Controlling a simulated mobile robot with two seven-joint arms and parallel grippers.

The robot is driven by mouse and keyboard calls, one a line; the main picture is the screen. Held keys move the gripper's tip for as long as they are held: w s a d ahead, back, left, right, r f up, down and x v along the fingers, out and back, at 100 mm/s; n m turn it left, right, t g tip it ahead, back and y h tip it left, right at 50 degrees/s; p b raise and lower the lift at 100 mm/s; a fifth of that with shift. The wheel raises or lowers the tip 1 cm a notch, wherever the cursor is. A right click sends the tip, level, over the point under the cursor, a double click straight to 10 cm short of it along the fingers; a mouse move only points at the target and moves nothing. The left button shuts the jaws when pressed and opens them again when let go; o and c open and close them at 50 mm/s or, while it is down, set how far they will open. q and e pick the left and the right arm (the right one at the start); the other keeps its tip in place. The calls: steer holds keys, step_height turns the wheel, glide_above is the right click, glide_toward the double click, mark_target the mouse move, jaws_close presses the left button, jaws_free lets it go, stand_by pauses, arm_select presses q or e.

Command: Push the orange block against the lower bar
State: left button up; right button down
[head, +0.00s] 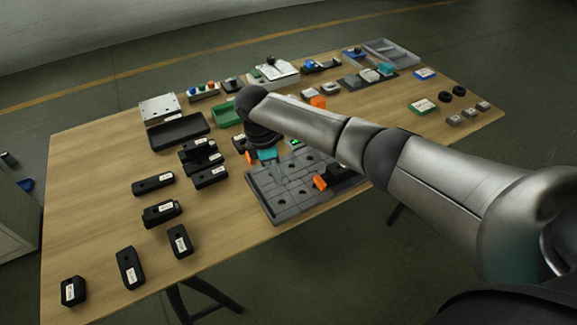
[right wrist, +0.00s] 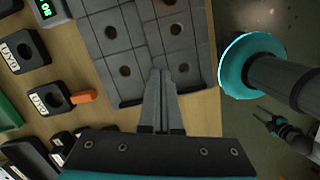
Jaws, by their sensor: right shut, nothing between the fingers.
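An orange block (head: 320,183) shows on the right part of the grey plate with holes (head: 262,196), beside a dark part. Another small orange piece (head: 250,157) lies off the plate's far left corner, and it also shows in the right wrist view (right wrist: 83,97) beside a black labelled block. I cannot clearly make out the lower bar. My right arm hides part of the plate's far side.
Several black labelled blocks (head: 153,184) stand on the left of the wooden table (head: 95,215). A black tray (head: 180,131), a green tray (head: 227,115) and a grey tray (head: 392,54) lie farther back. The table's near edge runs close to the plate.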

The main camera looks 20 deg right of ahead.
glide_toward(318, 183)
steer(key=f, duration=0.1)
steer(key=d+f, duration=0.1)
steer(key=f, duration=0.1)
steer(key=d+f, duration=0.1)
steer(key=f, duration=0.1)
steer(key=shift+d, duration=0.25)
steer(key=shift+f+b, duration=0.45)
steer(key=shift+f, duration=0.05)
steer(key=shift+a+f, duration=0.1)
steer(key=shift+a, duration=0.05)
steer(key=shift+f+p, duration=0.15)
steer(key=shift+p, duration=0.15)
steer(key=shift+s+f, duration=0.15)
steer(key=shift+a+p, duration=0.4)
steer(key=shift+p, duration=0.2)
steer(key=shift+a, duration=0.1)
steer(key=shift+r+p, duration=0.75)
steer(key=shift+p, duration=0.25)
